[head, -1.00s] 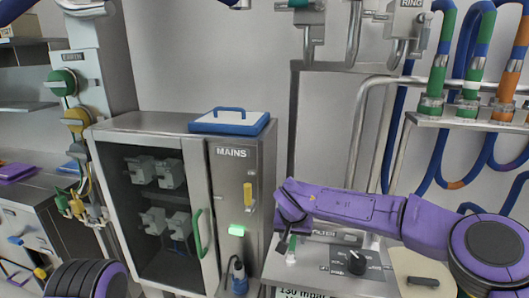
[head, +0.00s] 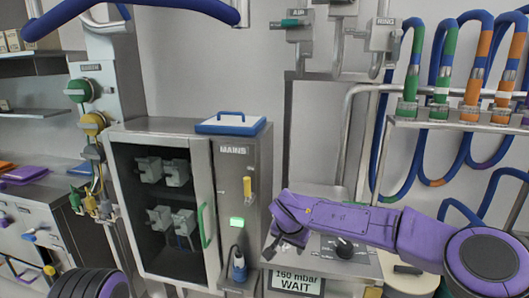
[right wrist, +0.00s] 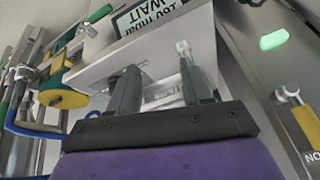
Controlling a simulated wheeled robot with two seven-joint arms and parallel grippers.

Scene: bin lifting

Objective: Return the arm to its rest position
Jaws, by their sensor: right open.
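My right arm comes in from the right in the head view, purple with dark joints. Its right gripper (head: 272,246) is at the left end of the sloped filter panel (head: 365,262), just right of the MAINS cabinet. In the right wrist view the two grey fingers (right wrist: 160,84) stand apart with nothing held between them. The panel's pale face and a small metal toggle (right wrist: 183,48) show beyond them. I cannot tell whether the fingers touch the panel. A dark ribbed part of my left arm shows at bottom left; its gripper is out of view.
The MAINS cabinet (head: 233,185) has a glass door with a green handle (head: 205,226), a lit green lamp (head: 237,223) and a yellow switch (head: 247,187). A sign (head: 296,284) reads "160 mbar WAIT". A black knob (head: 344,248) is on the panel. Coloured hoses (head: 440,75) hang at right.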

